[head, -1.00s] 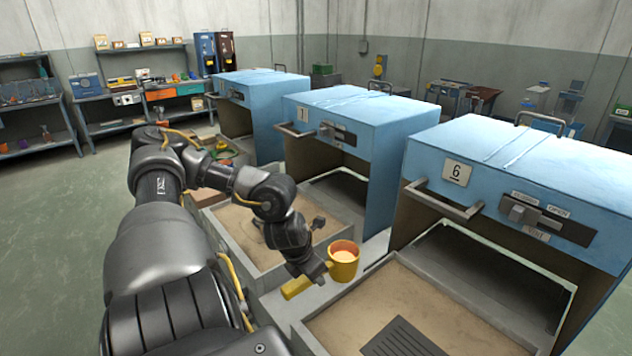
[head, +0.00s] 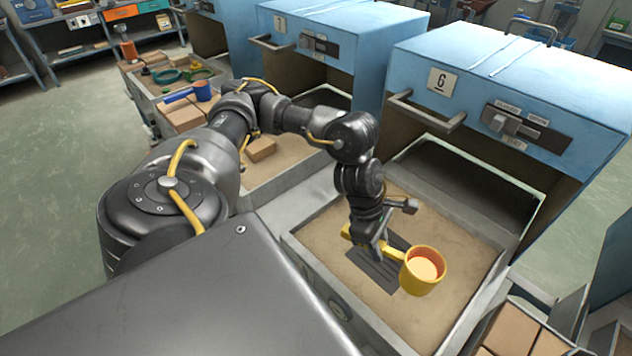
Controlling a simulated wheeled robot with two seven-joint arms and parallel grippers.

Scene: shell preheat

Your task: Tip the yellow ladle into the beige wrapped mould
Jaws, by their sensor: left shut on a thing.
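The yellow ladle (head: 411,289) is in the head view, right of centre, with an orange-pink content in its cup. My left gripper (head: 374,245) is shut on its handle and holds it over the sand tray (head: 318,233) in front of furnace 6. The cup looks upright or nearly so. A dark slotted grate (head: 368,270) lies in the sand below the gripper, partly hidden by it. I cannot make out a beige wrapped mould in this view. My right gripper is not in view.
The blue furnace 6 (head: 470,65) stands behind the tray, with a handle bar (head: 428,110) jutting out. Furnace 1 (head: 345,28) is to its left. Bricks (head: 512,330) sit at lower right. A blue ladle (head: 203,91) rests on bricks at left.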

